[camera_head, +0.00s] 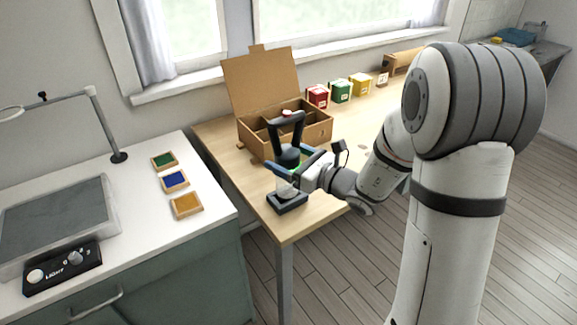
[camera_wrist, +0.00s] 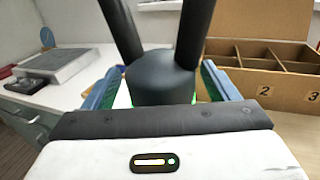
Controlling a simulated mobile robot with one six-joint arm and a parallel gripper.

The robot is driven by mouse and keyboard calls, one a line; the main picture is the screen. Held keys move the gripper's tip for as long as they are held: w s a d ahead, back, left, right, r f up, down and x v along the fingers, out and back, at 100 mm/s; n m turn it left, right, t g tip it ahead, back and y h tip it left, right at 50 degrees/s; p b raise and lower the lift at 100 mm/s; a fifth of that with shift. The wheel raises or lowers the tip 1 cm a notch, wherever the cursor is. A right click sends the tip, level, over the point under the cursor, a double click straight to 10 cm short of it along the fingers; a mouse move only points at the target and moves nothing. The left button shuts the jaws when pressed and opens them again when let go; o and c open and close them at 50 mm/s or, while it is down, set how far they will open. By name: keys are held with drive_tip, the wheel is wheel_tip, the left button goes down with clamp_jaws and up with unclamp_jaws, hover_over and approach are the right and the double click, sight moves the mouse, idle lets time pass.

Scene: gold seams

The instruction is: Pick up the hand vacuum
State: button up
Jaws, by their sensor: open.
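The hand vacuum (camera_head: 287,152) stands upright near the front end of the wooden table, with a dark body and a black loop handle on top. A dark base (camera_head: 287,201) shows below it. In the wrist view the vacuum (camera_wrist: 160,78) fills the middle, with its two handle posts rising out of the frame. My gripper (camera_head: 291,166) is open, with one blue-padded finger on each side of the vacuum's body. In the wrist view my gripper (camera_wrist: 161,84) shows a finger to the left and right of the body. I cannot tell whether either finger touches it.
An open cardboard box (camera_head: 285,142) with numbered compartments stands close behind the vacuum. Red (camera_head: 317,96), green (camera_head: 340,91) and yellow (camera_head: 360,85) boxes stand farther back. A white counter (camera_head: 120,235) at the left holds a light panel (camera_head: 55,215) and small colour trays.

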drive_tip(key=shift+x, duration=1.2)
drive_tip(key=c, duration=1.2)
